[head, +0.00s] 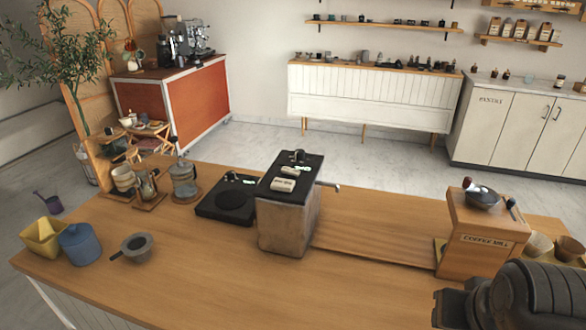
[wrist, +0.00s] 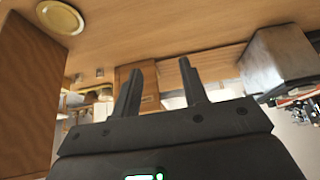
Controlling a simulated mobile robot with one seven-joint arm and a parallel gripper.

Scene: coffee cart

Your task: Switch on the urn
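The urn appears to be the grey metal box (head: 287,228) with a black top (head: 307,165) in the middle of the wooden counter. A small tap (head: 330,186) sticks out at its right. Pale plates (head: 283,184) and a small dark and light fitting (head: 298,156) sit on the top; I cannot tell the switch's position. In the wrist view, which looks tilted over, a grey box, likely the urn (wrist: 277,60), is at the right, apart from my gripper (wrist: 158,78). My gripper's two fingers are spread with nothing between them. The head view does not clearly show the fingers.
A black hot plate (head: 225,200) stands left of the urn. A wooden coffee mill (head: 480,235) is at the right, near my dark arm at the lower right. The counter front is clear.

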